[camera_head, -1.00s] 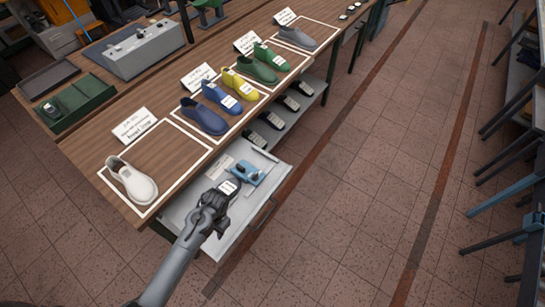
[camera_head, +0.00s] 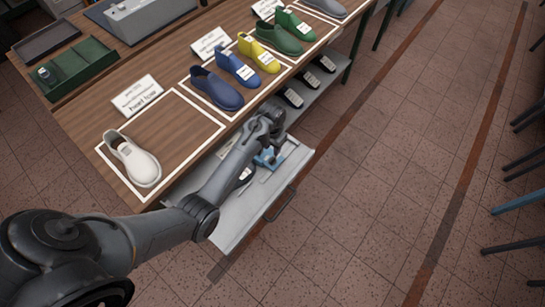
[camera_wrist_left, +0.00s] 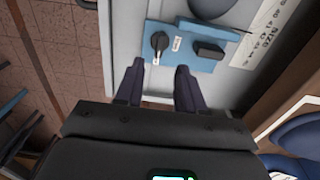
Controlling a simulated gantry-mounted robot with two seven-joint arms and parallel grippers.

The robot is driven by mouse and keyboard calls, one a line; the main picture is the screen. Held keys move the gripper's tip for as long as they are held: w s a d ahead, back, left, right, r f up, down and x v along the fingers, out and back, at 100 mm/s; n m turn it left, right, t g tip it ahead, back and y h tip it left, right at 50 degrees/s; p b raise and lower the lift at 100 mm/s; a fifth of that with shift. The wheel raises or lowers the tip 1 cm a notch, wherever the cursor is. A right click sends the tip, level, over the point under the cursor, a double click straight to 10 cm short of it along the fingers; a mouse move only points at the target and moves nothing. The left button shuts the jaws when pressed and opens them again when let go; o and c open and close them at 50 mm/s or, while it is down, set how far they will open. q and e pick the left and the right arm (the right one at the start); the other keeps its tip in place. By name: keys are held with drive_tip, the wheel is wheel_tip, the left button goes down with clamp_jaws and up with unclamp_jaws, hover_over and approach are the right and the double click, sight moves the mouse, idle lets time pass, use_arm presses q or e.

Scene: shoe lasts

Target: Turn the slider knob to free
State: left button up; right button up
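A blue fixture lies in the open drawer under the table, partly hidden by my left arm in the head view (camera_head: 270,159). In the left wrist view the blue fixture (camera_wrist_left: 195,62) carries a black rotary knob (camera_wrist_left: 160,42) with a pointer, a small white label beside it, and a black block (camera_wrist_left: 208,49) to the right. My left gripper (camera_wrist_left: 157,72) is open and empty, its two dark fingertips apart just below the knob in that view. I cannot tell the height between them. In the head view my left gripper (camera_head: 268,125) is over the drawer. My right gripper is not in view.
The drawer (camera_head: 237,222) is pulled out, with a handle (camera_head: 281,204) on its front. Above it, the wooden table (camera_head: 75,120) holds a white shoe (camera_head: 132,158), blue shoes and other coloured shoes beside signs. A shelf with dark items (camera_head: 307,87) is behind.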

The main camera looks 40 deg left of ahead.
sight(272, 158)
use_arm(q)
wheel_tip(272, 158, down, 8)
drive_tip(key=shift+r+b, duration=0.1)
drive_tip(key=shift+b, duration=0.5)
clamp_jaws()
